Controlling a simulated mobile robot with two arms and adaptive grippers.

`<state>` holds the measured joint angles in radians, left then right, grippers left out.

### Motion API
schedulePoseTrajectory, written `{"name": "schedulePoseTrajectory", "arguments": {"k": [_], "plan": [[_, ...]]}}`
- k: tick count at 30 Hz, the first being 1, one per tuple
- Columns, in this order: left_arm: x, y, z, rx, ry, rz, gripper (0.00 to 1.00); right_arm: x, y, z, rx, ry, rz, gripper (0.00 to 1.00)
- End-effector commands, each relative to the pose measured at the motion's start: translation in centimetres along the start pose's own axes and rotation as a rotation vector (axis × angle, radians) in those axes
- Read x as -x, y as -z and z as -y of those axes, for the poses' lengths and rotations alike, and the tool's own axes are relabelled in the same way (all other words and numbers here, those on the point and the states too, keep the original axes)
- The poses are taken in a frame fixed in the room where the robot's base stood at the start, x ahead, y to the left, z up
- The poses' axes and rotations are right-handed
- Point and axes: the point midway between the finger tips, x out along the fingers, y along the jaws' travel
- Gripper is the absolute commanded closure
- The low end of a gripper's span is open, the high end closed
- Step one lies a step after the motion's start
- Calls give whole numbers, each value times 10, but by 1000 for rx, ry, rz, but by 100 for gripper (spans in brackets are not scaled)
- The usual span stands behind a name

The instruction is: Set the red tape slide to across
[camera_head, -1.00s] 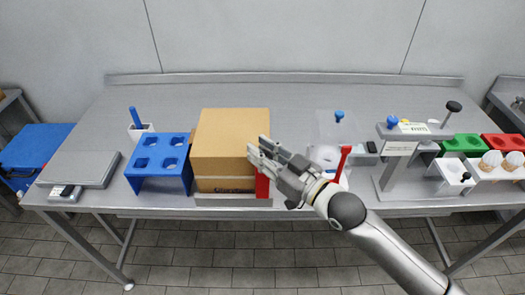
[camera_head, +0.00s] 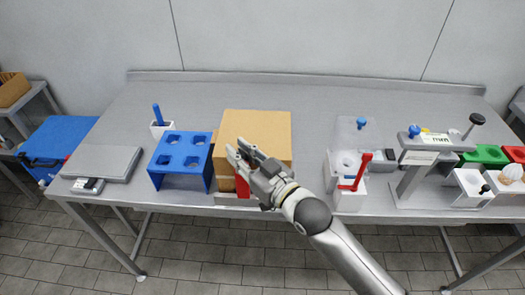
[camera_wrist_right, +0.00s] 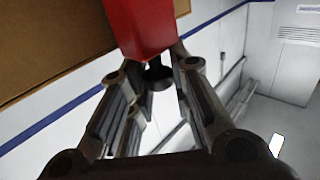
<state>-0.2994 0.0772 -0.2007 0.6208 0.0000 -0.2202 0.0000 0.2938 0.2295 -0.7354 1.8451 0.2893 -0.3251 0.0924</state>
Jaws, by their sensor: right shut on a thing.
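The red tape slide (camera_head: 242,187) stands upright at the front face of the cardboard box (camera_head: 258,124), left of that face's middle. My right gripper (camera_head: 239,154) is shut on the slide and reaches in from the lower right. In the right wrist view, the slide's red block (camera_wrist_right: 145,28) sits between the fingers, with the brown box (camera_wrist_right: 50,45) behind it at the upper left. My left gripper is not in view.
A blue rack (camera_head: 181,153) with holes stands close left of the box. A grey flat device (camera_head: 103,162) lies farther left. To the right are a white holder with a red lever (camera_head: 363,165) and a grey stand (camera_head: 420,165). The table behind the box is clear.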

Motion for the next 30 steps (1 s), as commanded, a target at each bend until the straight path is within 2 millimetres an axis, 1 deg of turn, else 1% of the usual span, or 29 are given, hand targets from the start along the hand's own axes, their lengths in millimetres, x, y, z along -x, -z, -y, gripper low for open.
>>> {"name": "schedulePoseTrajectory", "arguments": {"k": [1,3,9,15,24,25,29,30], "plan": [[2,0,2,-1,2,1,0,-8,2,10,-4,3,-2,100],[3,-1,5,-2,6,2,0,-18,2,19,-2,3,-2,100],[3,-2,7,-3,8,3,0,-37,1,38,-1,1,-1,100],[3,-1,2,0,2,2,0,-43,0,44,1,1,-1,100],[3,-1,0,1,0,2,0,-43,1,45,0,3,-2,100],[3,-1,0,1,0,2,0,-43,1,45,0,3,-2,77],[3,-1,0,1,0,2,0,-43,1,44,1,2,-2,60],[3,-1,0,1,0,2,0,-43,0,44,1,2,-1,60]]}}
